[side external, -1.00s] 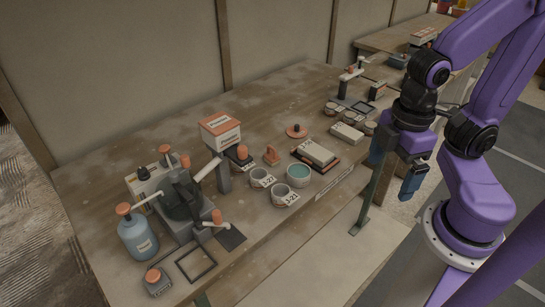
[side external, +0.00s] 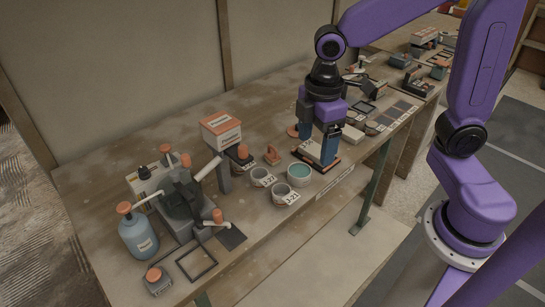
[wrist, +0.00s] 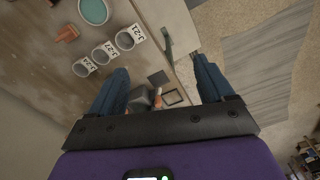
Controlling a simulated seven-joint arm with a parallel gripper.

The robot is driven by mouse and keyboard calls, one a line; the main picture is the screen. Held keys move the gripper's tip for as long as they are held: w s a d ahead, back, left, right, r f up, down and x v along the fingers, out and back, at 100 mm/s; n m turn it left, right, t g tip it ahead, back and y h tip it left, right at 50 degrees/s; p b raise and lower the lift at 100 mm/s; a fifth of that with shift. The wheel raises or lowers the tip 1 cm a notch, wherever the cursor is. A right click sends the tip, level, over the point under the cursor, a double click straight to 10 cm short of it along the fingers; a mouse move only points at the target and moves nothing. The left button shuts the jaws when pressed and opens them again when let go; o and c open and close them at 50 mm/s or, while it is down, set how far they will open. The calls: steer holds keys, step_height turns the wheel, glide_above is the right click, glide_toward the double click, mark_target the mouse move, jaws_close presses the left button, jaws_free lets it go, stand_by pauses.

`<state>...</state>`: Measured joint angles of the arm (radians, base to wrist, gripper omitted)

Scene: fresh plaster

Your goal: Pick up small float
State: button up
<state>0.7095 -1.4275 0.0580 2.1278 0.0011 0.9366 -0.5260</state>
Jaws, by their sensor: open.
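A small orange tool (side external: 272,156) with a raised handle stands on the wooden bench (side external: 110,190); it looks like the small float, though I cannot read a label on it. It also shows at the upper left of the wrist view (wrist: 66,34). My gripper (side external: 318,143) is open, its two blue fingers pointing down over the bench, to the right of the orange tool and apart from it. In the wrist view nothing is between the fingers (wrist: 160,82).
A teal-filled bowl (side external: 299,175) and labelled cups (side external: 282,197) stand in front of the orange tool. A white block on an orange-edged base (side external: 312,150) lies under my gripper. An orange-topped box (side external: 221,130) and grey apparatus (side external: 183,205) stand to the left.

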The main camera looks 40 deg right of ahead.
steer(key=w+d+f+n, duration=0.1)
steer(key=w+d+f, duration=0.15)
steer(key=w, duration=1.05)
steer(key=n, duration=0.2)
glide_toward(272, 155)
step_height(272, 155, down, 9)
steer(key=shift+w, duration=0.1)
steer(key=c, duration=1.1)
